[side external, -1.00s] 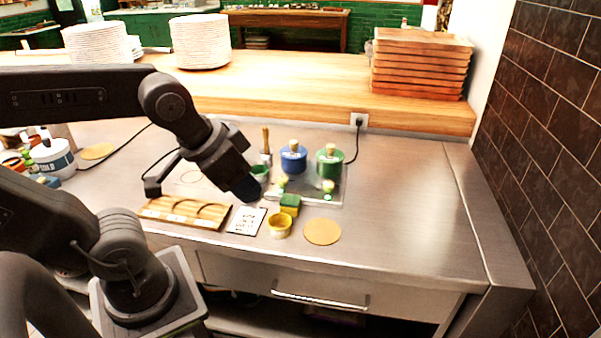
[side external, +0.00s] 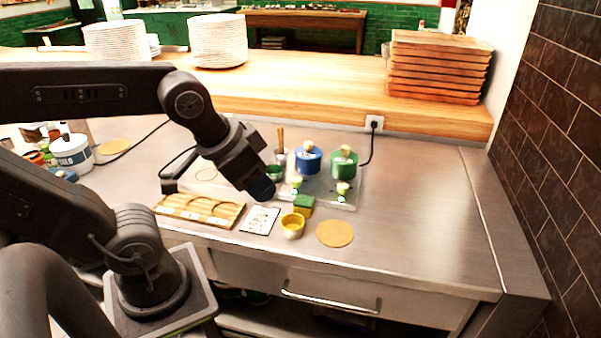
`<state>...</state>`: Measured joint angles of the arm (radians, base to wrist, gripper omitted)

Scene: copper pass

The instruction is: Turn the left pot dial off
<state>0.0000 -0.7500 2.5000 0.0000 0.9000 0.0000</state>
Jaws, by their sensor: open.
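The blue pot (side external: 308,162) with a pale knob stands on the left of a clear-looking hob plate (side external: 326,202). The green pot (side external: 343,167) stands to its right. The left dial (side external: 297,184), small and yellow-green, is in front of the blue pot. A similar right dial (side external: 343,190) is in front of the green pot. Which way the dials point is too small to tell. My gripper (side external: 262,188) is open, tilted down to the right, just left of the left dial and apart from it in the picture. Its fingers are dark and hard to make out.
A green and yellow sponge (side external: 303,205), a yellow cup (side external: 292,226), a white card (side external: 260,220) and a wooden tray (side external: 200,210) lie in front. A small green cup (side external: 274,172) is behind my gripper. The steel counter is clear at right.

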